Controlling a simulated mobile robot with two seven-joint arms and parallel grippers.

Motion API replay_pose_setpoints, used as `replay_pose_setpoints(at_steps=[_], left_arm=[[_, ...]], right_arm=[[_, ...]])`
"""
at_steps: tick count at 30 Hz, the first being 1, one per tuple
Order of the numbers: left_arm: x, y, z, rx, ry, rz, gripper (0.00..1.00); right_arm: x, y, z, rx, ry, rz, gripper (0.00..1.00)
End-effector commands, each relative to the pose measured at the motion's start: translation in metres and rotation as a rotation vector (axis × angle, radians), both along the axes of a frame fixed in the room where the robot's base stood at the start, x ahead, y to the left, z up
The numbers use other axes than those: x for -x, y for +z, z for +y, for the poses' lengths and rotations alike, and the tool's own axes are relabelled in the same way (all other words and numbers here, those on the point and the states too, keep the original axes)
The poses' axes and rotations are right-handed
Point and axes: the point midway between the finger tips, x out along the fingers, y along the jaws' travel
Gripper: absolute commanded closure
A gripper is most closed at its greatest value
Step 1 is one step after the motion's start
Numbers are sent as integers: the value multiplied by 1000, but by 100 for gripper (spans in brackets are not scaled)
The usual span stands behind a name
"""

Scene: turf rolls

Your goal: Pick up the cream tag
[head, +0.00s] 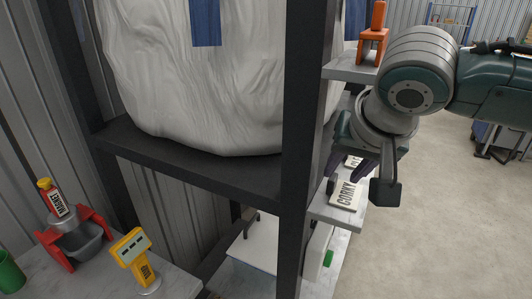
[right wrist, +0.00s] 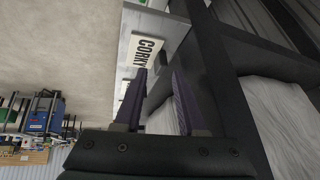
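A cream tag (head: 345,195) with the dark word CORKY lies on a narrow light shelf (head: 325,212) behind the dark post. It also shows in the right wrist view (right wrist: 147,48), ahead of the fingertips. A second cream piece (head: 353,161) lies farther back on the shelf, partly hidden by my gripper. My right gripper (head: 347,178) is close to the tags, and its fingers partly cover the shelf. In the right wrist view (right wrist: 160,74) its two purple-padded fingers stand apart with nothing held between them. My left gripper is not in view.
A dark rack post (head: 303,130) and crossbar (head: 190,168) stand just left of the gripper, with a large white sack (head: 210,85) above the bar. An orange tool (head: 373,45) sits on an upper shelf. Open floor (head: 440,220) lies to the right.

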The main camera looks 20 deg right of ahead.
Motion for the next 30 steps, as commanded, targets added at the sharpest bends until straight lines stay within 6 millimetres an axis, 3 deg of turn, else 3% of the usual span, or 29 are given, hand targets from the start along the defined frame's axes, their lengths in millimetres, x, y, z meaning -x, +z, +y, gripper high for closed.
replay_pose_setpoints(at_steps=[5, 15, 25, 30], left_arm=[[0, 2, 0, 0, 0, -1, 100], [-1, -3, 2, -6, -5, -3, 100], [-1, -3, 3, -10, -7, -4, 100], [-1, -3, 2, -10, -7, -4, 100]], right_arm=[[-9, 1, -3, -2, -1, -1, 60], [-30, -39, -11, -1, -1, 1, 60], [-32, -42, -12, 0, 1, 0, 60], [-32, -42, -12, -1, 1, -1, 80]])
